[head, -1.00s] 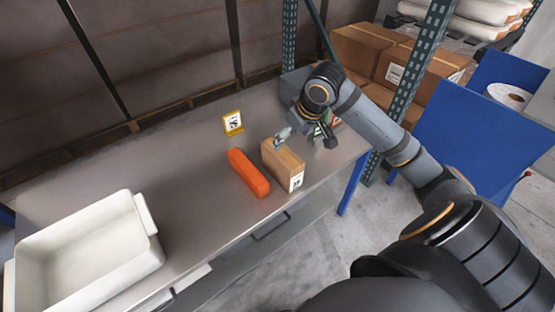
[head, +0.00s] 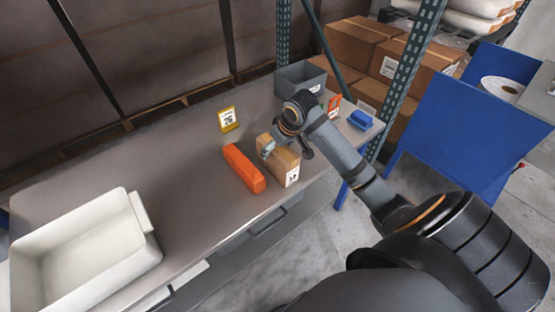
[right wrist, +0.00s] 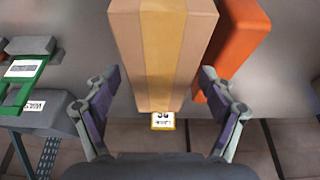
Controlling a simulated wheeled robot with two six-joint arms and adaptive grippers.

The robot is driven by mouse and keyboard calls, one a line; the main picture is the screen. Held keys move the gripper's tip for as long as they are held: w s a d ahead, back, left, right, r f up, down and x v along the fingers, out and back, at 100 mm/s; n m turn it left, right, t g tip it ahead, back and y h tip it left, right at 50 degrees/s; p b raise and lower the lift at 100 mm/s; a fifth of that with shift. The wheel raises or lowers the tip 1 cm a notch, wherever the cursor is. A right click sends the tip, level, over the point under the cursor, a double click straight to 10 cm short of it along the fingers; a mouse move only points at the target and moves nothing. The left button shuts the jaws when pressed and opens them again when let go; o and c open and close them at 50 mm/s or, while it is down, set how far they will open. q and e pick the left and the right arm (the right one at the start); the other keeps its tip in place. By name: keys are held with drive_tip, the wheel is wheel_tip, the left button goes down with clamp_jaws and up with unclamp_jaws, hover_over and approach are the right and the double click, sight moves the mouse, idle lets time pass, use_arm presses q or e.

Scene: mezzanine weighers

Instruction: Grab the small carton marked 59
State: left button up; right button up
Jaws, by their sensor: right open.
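The small tan carton (head: 285,163) stands on the grey metal bench, with a white label on its near end; the print is too small to read surely. In the right wrist view the carton (right wrist: 163,45) shows a lighter tape strip along it. My right gripper (head: 284,153) is open at the carton's far upper part in the head view. In the right wrist view the open fingers (right wrist: 160,80) lie either side of the carton's narrower-looking end; I cannot tell whether they touch it. My left gripper is not in view.
An orange block (head: 243,168) lies close beside the carton on its left. A yellow-framed sign (head: 228,119) stands behind. A white tub (head: 140,262) is at left. A grey bin (head: 300,76), an orange sign (head: 334,106) and a blue item (head: 360,119) are at right.

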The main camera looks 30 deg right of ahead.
drive_tip(key=shift+f+p, duration=0.25)
drive_tip(key=shift+p, duration=0.2)
idle(0.5)
clamp_jaws()
idle(0.5)
